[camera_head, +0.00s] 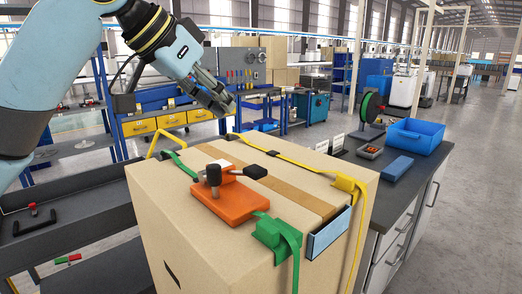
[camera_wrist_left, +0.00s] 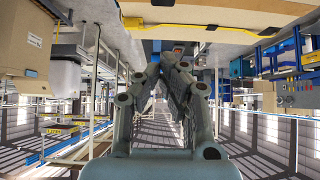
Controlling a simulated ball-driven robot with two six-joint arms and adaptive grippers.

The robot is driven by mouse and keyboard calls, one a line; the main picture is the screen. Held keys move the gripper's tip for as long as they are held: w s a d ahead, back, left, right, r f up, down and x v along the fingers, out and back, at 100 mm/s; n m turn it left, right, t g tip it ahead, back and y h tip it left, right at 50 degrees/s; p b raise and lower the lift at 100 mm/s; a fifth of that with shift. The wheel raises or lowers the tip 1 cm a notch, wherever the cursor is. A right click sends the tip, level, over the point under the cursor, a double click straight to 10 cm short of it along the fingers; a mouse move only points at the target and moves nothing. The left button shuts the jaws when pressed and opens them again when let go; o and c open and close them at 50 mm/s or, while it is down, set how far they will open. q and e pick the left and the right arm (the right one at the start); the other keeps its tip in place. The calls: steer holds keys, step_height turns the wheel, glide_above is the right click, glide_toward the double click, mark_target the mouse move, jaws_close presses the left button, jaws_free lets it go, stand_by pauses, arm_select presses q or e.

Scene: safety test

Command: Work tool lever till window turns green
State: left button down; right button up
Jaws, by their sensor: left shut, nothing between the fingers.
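The orange strapping tool (camera_head: 230,201) sits on top of a large cardboard box (camera_head: 190,245) in the head view. A dark upright knob stands on it, and its lever (camera_head: 257,171) has a black grip pointing left-right across the box top. A small pale patch shows on the tool; I cannot make out a green window. My left gripper (camera_head: 228,106) is shut and empty, in the air above and behind the box, apart from the tool. In the wrist view its fingers (camera_wrist_left: 174,58) meet, with the box edge (camera_wrist_left: 220,22) at the top. My right gripper is not in view.
A green strap with a green buckle (camera_head: 277,232) and a yellow strap with a yellow buckle (camera_head: 349,184) run over the box. A dark bench at right holds a blue bin (camera_head: 415,135), a blue block (camera_head: 397,167) and a reel (camera_head: 372,107). A dark shelf (camera_head: 75,225) stands at left.

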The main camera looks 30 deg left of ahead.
arm_select(q)
steer(key=p, duration=0.1)
glide_above(254, 169)
step_height(254, 169, down, 7)
steer(key=shift+d, duration=0.1)
step_height(254, 169, down, 3)
steer(key=shift+f, duration=0.55)
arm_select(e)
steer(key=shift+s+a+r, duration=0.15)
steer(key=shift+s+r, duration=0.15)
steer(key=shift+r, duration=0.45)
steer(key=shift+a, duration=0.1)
